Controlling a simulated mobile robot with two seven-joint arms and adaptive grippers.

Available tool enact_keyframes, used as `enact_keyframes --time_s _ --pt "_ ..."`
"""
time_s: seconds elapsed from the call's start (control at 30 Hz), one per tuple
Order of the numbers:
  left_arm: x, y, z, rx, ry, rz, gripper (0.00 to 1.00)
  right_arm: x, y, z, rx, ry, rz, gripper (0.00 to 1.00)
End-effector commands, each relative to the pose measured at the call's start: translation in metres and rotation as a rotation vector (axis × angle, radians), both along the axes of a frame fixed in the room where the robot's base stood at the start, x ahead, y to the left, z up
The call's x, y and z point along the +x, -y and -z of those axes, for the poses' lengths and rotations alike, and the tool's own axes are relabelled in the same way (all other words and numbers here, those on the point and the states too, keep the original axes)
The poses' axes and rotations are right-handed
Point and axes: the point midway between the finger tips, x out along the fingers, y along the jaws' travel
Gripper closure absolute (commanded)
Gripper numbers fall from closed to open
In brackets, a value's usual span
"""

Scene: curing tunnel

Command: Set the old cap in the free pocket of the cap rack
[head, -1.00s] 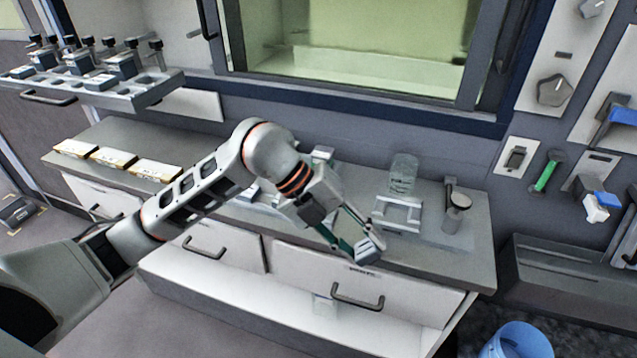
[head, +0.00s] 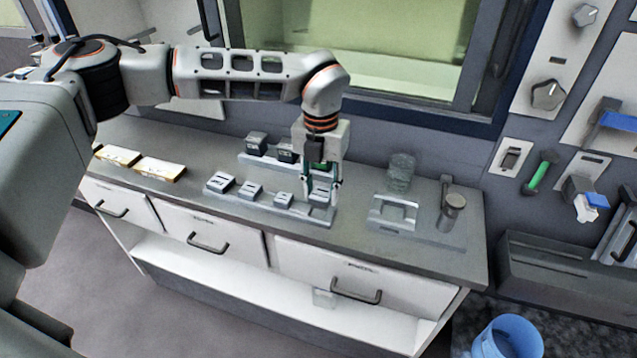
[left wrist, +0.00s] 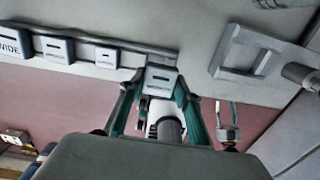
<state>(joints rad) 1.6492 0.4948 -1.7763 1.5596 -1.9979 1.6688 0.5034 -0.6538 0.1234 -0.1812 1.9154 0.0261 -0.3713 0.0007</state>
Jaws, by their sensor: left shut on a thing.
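The old cap (head: 319,197) is a small grey block with a pale top and a dark slot. My left gripper (head: 320,187) points down and is shut on it at the right end of the cap rack (head: 302,212). The cap also shows between the fingers in the left wrist view (left wrist: 160,80), overlapping the rack's end. I cannot tell whether it rests in the pocket or hangs just above. Several similar caps (head: 250,190) stand in the rack to its left. My right gripper is not in view.
Behind the rack is another row with dark blocks (head: 256,142). To the right stand a grey frame fixture (head: 392,212), a clear jar (head: 401,171) and a metal cylinder (head: 453,205). Boxes (head: 160,168) lie at the left. A blue bin (head: 508,340) is at the lower right.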

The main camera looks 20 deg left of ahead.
Motion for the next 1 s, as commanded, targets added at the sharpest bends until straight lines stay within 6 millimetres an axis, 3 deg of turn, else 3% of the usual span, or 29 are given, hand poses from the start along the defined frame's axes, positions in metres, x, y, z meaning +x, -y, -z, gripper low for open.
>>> enact_keyframes --time_s 0.13,0.7,1.0 --pt "0.005 -0.009 -0.003 0.010 0.002 -0.010 0.97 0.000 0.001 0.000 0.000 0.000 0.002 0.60" --pt "0.004 -0.008 0.025 0.010 0.001 -0.010 0.97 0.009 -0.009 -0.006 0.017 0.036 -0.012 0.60" --pt "0.004 -0.008 0.029 0.010 0.002 -0.010 0.97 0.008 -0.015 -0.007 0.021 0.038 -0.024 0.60"
